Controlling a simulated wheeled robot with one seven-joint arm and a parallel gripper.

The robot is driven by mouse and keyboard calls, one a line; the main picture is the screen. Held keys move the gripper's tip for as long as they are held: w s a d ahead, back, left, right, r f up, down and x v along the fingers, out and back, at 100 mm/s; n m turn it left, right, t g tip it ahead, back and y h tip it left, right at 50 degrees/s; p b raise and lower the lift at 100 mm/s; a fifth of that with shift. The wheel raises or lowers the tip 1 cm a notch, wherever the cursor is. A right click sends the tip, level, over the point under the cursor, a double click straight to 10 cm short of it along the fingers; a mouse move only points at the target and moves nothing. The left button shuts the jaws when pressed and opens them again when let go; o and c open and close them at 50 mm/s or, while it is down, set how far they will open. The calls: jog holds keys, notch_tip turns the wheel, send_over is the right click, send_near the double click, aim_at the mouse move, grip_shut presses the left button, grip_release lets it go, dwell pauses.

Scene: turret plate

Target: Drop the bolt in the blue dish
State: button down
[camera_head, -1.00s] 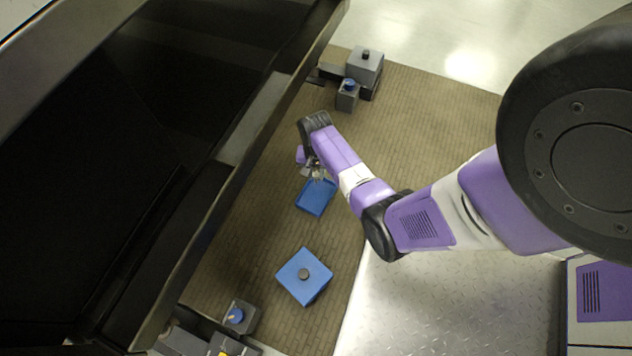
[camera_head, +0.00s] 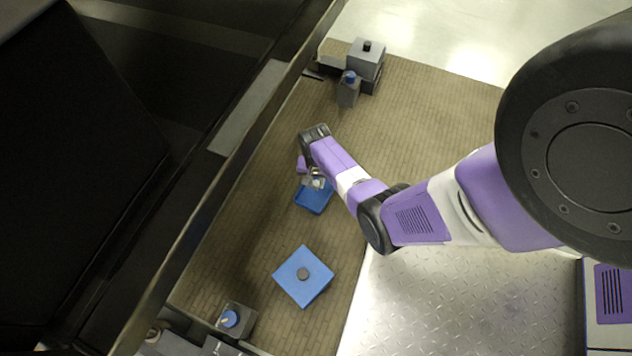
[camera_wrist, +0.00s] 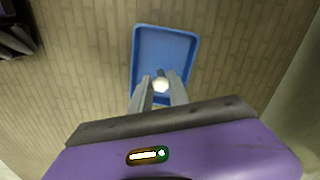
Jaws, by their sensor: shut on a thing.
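The blue dish (camera_head: 314,198) is a shallow rectangular tray on the brown floor mat. In the wrist view the dish (camera_wrist: 166,42) lies beyond and below my fingers. My gripper (camera_head: 315,183) is over the upper part of the dish in the head view. In the wrist view my gripper (camera_wrist: 160,88) is shut on the bolt (camera_wrist: 160,85), whose pale head shows between the fingertips. The bolt appears over the dish's near part. How high it is above the dish floor is hard to tell. The visible dish floor is bare.
A blue block with a dark knob (camera_head: 303,275) stands below the dish in the head view. Grey boxes with knobs (camera_head: 366,58) stand at the top, and another box with a blue knob (camera_head: 232,320) at the bottom. A long dark rail (camera_head: 222,165) runs along the left.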

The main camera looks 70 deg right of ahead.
jog(key=shift+f, duration=0.1)
jog(key=shift+f+b, duration=0.35)
jog(key=shift+f, duration=0.2)
jog(key=c, duration=1.3)
grip_release()
jog(key=shift+o, duration=0.2)
jog(key=shift+r, duration=0.1)
